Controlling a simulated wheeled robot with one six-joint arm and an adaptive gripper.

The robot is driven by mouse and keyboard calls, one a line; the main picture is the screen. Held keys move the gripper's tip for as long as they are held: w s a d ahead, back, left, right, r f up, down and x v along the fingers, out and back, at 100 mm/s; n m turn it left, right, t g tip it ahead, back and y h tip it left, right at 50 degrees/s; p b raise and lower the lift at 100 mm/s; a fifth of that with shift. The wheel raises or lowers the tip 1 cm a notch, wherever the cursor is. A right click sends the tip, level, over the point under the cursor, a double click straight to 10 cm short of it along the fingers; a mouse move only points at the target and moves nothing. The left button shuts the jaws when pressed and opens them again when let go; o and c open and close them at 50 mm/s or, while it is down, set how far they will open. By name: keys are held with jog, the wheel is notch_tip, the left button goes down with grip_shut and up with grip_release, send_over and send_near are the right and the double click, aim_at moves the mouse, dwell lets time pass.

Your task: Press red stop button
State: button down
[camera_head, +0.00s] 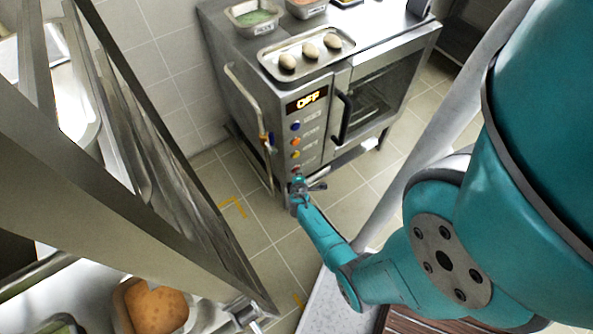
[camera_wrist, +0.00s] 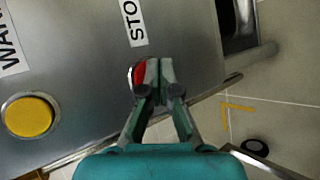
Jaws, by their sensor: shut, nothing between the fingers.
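The red stop button (camera_wrist: 139,73) is on the oven's grey metal front panel, beside a label starting "STO" (camera_wrist: 134,22). My gripper's fingers cover part of the button in the wrist view. My gripper (camera_wrist: 159,68) is shut and empty, its fingertips at the button's right edge in that view. I cannot tell whether they touch it. In the head view my gripper (camera_head: 298,184) is at the low end of the button column. The oven's display (camera_head: 307,99) is lit and seems to read "OFF".
A yellow button (camera_wrist: 29,116) sits left of the red one in the wrist view. Blue (camera_head: 295,126) and orange (camera_head: 295,142) buttons are higher up. A tray (camera_head: 344,40) of bread rolls lies on the oven. A metal shelf frame (camera_head: 150,150) stands at left. Tiled floor (camera_head: 255,240) is open between.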

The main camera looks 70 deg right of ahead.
dwell(0.6)
jog(key=shift+s+a, duration=0.4)
jog(key=shift+s, duration=0.2)
jog(key=shift+s, duration=0.1)
jog(key=shift+s+a, duration=0.45)
jog(key=shift+s, duration=0.25)
jog(key=shift+s+a, duration=0.4)
jog(key=shift+s, duration=0.25)
jog(key=shift+s+a, duration=0.45)
jog(key=shift+s, duration=0.25)
